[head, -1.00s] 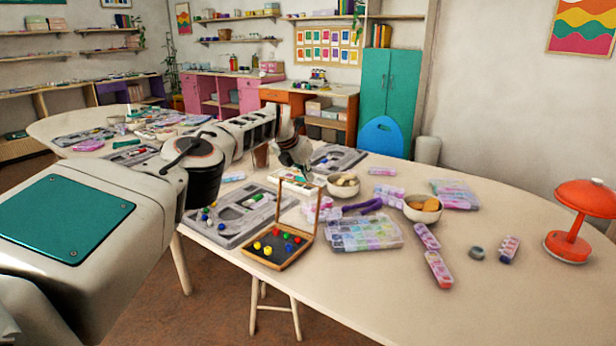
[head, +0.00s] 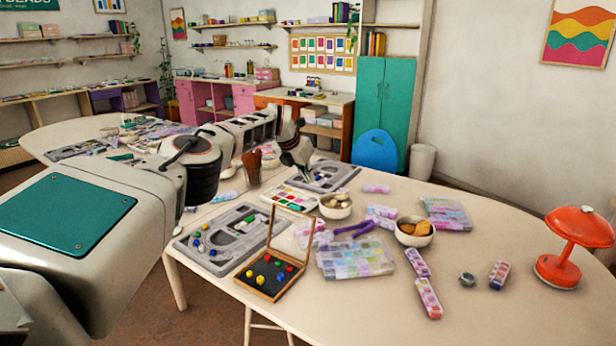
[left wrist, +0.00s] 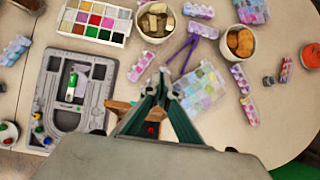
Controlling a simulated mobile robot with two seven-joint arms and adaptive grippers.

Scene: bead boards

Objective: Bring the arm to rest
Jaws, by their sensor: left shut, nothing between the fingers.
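My left arm comes in from the left in the head view. Its gripper (head: 303,178) hangs above the table near the paint palette, pointing down. In the left wrist view the gripper (left wrist: 161,78) is shut with its fingertips together and nothing between them. The fingers hide part of the open wooden box below. That box (head: 270,292) stands on the table with several coloured beads in it and its lid up. My right gripper does not show in either view.
A grey bead board (head: 190,243) lies left of the box. Behind are a paint palette (head: 290,199), a bowl of pale pieces (head: 335,213) and a bowl of orange-brown pieces (head: 414,241). A clear bead organizer (head: 355,258) lies right of the box. A red lamp (head: 574,247) stands far right. The front right table is clear.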

